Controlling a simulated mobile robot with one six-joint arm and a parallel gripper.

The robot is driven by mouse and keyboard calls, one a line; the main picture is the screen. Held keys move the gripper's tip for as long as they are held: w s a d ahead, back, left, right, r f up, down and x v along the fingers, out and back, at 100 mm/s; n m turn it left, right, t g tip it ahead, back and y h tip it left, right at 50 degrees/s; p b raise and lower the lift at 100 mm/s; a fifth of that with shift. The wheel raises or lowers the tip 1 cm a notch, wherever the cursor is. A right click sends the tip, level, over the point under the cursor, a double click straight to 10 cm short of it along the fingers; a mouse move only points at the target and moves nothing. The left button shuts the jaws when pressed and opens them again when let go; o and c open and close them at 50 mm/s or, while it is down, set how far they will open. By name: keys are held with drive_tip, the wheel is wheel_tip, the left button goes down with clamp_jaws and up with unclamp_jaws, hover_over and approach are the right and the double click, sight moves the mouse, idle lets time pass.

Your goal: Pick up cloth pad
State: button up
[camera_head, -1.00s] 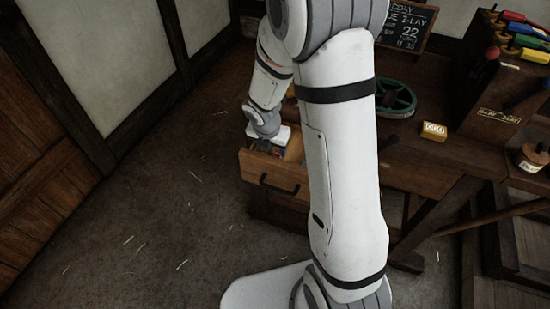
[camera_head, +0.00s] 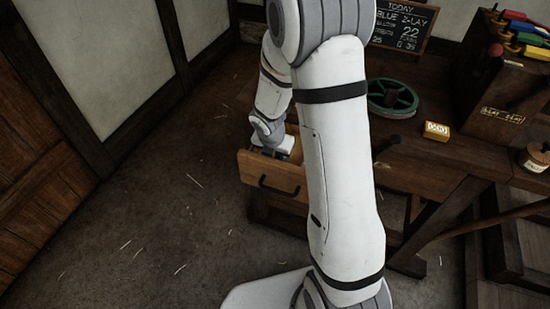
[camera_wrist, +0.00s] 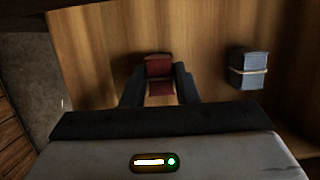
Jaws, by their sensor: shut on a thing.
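In the wrist view a small dark red block-like pad (camera_wrist: 159,68) sits between the two dark fingers of my gripper (camera_wrist: 160,88). The gripper is shut on it, inside the open wooden drawer. I cannot tell for sure whether this red thing is cloth. A blue-grey folded bundle (camera_wrist: 249,68) tied with a light band lies to the right on the drawer floor, apart from the fingers. In the head view my gripper's white body is down in the drawer (camera_head: 272,179), and its fingers and the red thing are hidden.
The drawer sticks out from a dark wooden bench (camera_head: 440,165). A rack with coloured handles (camera_head: 500,80) stands at right. The floor at left is open, with straw bits.

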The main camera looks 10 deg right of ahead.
drive_tip(key=c, duration=0.3)
drive_tip(key=shift+r, duration=0.1)
wheel_tip(320, 180, up, 10)
drive_tip(key=p, duration=0.4)
